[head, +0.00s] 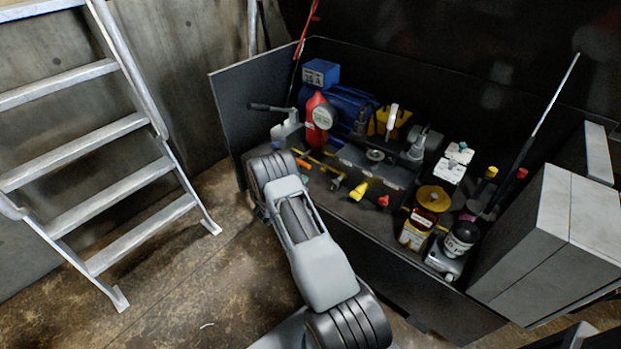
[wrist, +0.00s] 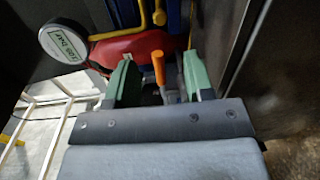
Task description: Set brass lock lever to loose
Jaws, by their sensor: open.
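In the wrist view my gripper (wrist: 159,78) is open, with its two green fingers apart. An orange-handled lever (wrist: 158,66) shows between the fingers, farther off; whether they touch it I cannot tell. An orange handle (head: 303,163) also shows in the head view, just right of the end of my arm. I cannot make out which part is the brass lock lever.
A red container (head: 318,118) with a round gauge, a blue motor (head: 347,103) and yellow-handled valves (head: 358,191) crowd the dark cabinet. In the wrist view a dark panel (wrist: 228,45) stands close on the right. A metal ladder (head: 95,135) stands at the left.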

